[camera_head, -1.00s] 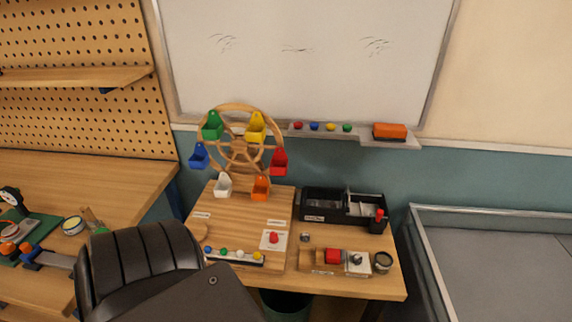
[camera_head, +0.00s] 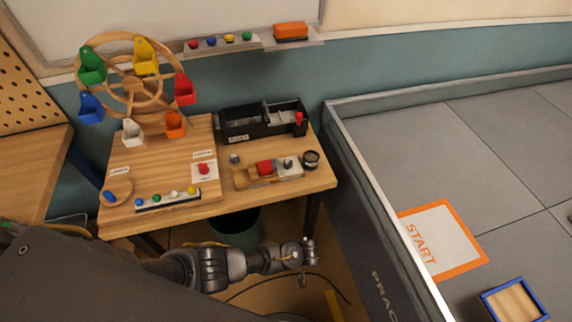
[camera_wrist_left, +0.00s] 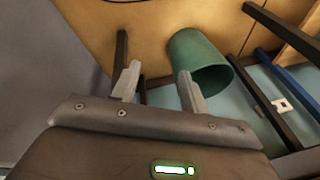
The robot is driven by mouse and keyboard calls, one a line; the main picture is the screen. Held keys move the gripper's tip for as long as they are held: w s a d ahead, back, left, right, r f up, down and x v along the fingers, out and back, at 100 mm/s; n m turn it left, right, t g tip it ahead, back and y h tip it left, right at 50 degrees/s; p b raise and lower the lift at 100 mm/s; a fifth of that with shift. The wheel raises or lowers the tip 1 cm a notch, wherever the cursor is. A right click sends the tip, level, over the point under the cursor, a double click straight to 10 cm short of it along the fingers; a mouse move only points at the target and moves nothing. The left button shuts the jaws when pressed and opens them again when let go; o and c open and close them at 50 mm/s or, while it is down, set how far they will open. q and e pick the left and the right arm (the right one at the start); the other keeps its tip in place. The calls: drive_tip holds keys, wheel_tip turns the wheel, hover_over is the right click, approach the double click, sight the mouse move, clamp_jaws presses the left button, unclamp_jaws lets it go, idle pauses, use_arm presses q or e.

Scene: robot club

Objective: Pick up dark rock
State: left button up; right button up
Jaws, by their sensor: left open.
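I cannot make out a dark rock for certain in either view. A small dark grey piece (camera_head: 288,163) sits on the wooden block at the table's right side, too small to identify. A dark bit (camera_head: 569,218) is cut off at the right edge of the head view. My left arm reaches in from the lower left of the head view, its end (camera_head: 303,256) low in front of the table. In the left wrist view my left gripper (camera_wrist_left: 160,86) is open and empty, above the floor beside the green bin (camera_wrist_left: 203,62). My right gripper is not in view.
The wooden table (camera_head: 320,180) holds a toy Ferris wheel (camera_head: 143,90), a black tray (camera_head: 262,121) and a row of coloured balls. A walled grey arena (camera_head: 490,150) lies to the right, with a START mat (camera_head: 440,240) and a blue-edged box (camera_head: 513,300). A cable lies on the floor.

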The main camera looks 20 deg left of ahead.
use_arm(q)
drive_tip(key=w+d+r+n+t+y, duration=0.1)
drive_tip(key=w+r+n+t+y, duration=0.25)
drive_tip(key=w+r, duration=0.7)
drive_tip(key=n+t+y+b, duration=0.1)
drive_tip(key=n+t+y, duration=0.3)
drive_tip(key=t+y, duration=0.15)
approach(290, 166)
drive_tip(key=w+a+b, duration=0.1)
drive_tip(key=b, duration=0.1)
drive_tip(key=a+f+b, duration=0.1)
drive_tip(key=b, duration=0.1)
drive_tip(key=shift+w+a+h+b, duration=0.3)
drive_tip(key=shift+w+h+b, duration=0.05)
drive_tip(key=shift+h+b, duration=0.05)
drive_tip(key=shift+w+a, duration=0.2)
drive_tip(key=shift+w+a+r+b, duration=0.1)
drive_tip(key=shift+w+r+b, duration=0.1)
drive_tip(key=shift+b, duration=0.15)
drive_tip(key=shift+w+a+f+b, duration=0.1)
drive_tip(key=shift+a+f+b, duration=0.05)
drive_tip(key=shift+b, duration=0.2)
drive_tip(key=shift+w+a+f+b, duration=0.2)
drive_tip(key=shift+w+a+b, duration=0.1)
drive_tip(key=shift+b, duration=0.35)
drive_tip(key=x, duration=0.3)
drive_tip(key=shift+w+a+r+p, duration=0.2)
drive_tip(key=shift+w+r+p, duration=0.15)
drive_tip(key=shift+w, duration=0.1)
